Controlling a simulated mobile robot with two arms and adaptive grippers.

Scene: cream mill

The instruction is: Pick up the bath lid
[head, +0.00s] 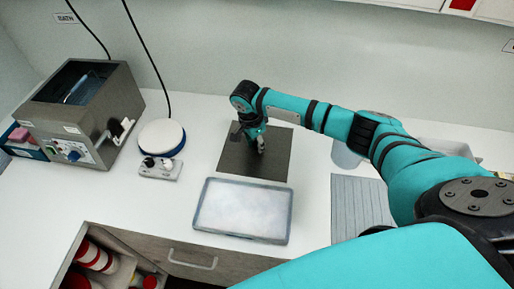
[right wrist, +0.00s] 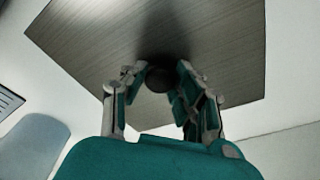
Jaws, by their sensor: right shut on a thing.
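The bath lid (head: 270,171) is a dark brushed-metal square plate in the middle of the worktop in the head view. It also fills the upper part of the right wrist view (right wrist: 100,40). My right gripper (head: 256,146) is over the lid, with its fingers on either side of the round black knob (right wrist: 159,79), shut on it. The lid looks level; I cannot tell whether it touches the worktop. The steel bath (head: 110,115) stands at the left with its top open. My left gripper is out of view.
A white-topped round device (head: 161,137) and a small control box (head: 159,168) stand between bath and lid. A pale tray (head: 243,210) lies in front of the lid, a ribbed grey mat (head: 358,205) to its right. An open drawer (head: 95,225) holds red-and-white containers.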

